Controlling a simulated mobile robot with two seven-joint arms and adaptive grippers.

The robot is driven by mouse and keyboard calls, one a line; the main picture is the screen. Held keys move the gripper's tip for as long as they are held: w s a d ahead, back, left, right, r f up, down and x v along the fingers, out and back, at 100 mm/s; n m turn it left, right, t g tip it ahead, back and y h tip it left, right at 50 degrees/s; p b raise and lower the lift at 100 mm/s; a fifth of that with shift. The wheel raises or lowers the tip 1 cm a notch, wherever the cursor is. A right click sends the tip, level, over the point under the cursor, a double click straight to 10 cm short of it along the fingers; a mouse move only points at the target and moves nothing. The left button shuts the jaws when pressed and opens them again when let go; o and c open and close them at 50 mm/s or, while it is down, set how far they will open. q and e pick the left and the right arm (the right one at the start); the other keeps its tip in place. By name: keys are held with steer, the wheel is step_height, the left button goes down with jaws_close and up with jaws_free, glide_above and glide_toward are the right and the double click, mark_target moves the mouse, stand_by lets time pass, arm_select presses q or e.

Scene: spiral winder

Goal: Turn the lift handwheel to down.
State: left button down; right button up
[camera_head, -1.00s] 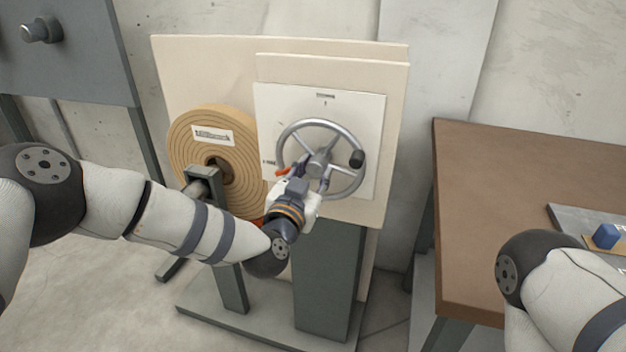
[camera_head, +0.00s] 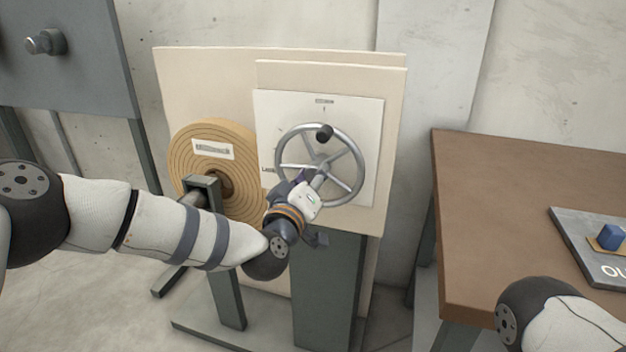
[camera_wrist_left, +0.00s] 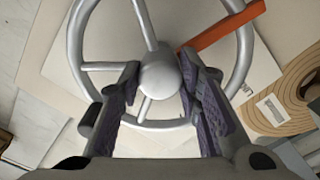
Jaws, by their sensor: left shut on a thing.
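The grey spoked handwheel (camera_head: 359,176) is on a white dial plate (camera_head: 372,110) on the cream panel. Its black knob (camera_head: 324,132) is near the top of the rim. My left gripper (camera_head: 314,178) is at the wheel's centre; its fingers are on either side of the round hub (camera_wrist_left: 159,77) and shut on it. In the left wrist view an orange pointer (camera_wrist_left: 222,28) extends from near the hub to the upper right. In the head view the pointer is hidden. My right gripper is out of view.
A tan spiral coil (camera_head: 240,143) with a white label is left of the wheel on a dark stand (camera_head: 228,290). A brown table (camera_head: 500,190) at right holds a grey tray (camera_head: 570,226) with a blue block (camera_head: 611,236). Bare floor is at lower left.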

arm_select(q)
steer(key=n+b, duration=1.1)
steer(key=n, duration=1.2)
steer(key=shift+n, duration=0.4)
steer(key=n+b, duration=0.3)
steer(key=n, duration=0.2)
steer(key=shift+a, duration=0.1)
steer(key=n+b, duration=0.2)
steer(key=n, duration=0.3)
steer(key=shift+n, duration=0.4)
steer(key=shift+a+r+n+b, duration=0.15)
steer(key=shift+n+b, duration=0.6)
steer(key=shift+n, duration=1.05)
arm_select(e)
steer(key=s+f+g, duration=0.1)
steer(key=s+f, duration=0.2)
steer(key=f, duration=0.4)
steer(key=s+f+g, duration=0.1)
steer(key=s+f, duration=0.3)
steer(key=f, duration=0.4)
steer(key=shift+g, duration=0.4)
arm_select(q)
steer(key=c, duration=1.2)
jaws_free()
